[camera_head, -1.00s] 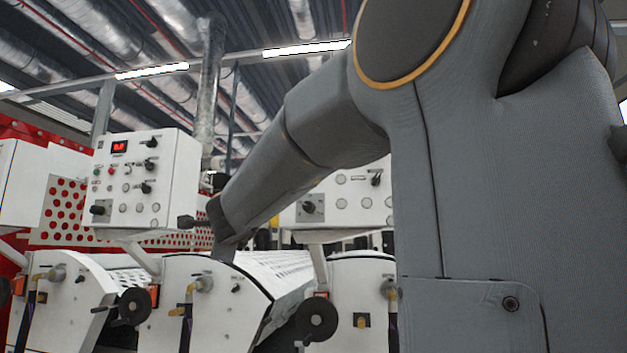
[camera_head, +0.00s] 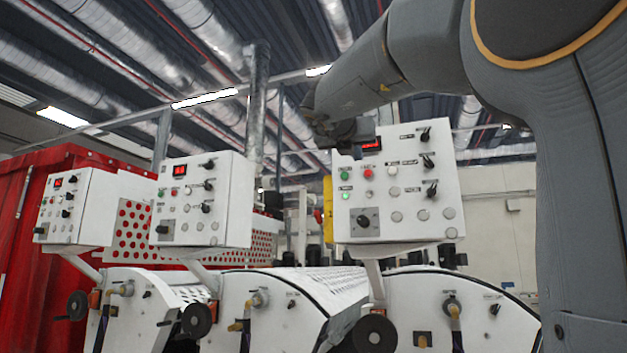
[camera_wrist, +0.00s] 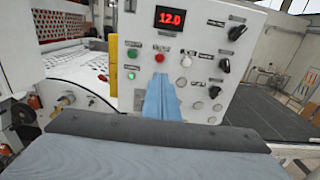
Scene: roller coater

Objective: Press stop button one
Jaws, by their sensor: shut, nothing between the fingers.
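A white control panel (camera_head: 394,185) stands nearest my arm in the head view. It carries a red button (camera_head: 368,173) beside a green button, below a red display. In the wrist view the display (camera_wrist: 170,18) reads 12.0, and the red button (camera_wrist: 159,57) sits below it. A lit green button (camera_wrist: 131,76) is at lower left of the red one. My gripper (camera_wrist: 160,82) is shut and empty, its tips just below the red button in the picture; I cannot tell whether they touch the panel. In the head view my gripper (camera_head: 347,131) is by the panel's upper left.
Two similar panels, a middle one (camera_head: 201,201) and a far one (camera_head: 74,207), stand to the left. White roller machines (camera_head: 270,310) with black handwheels fill the space below. Black knobs (camera_wrist: 224,66) stick out at the panel's right.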

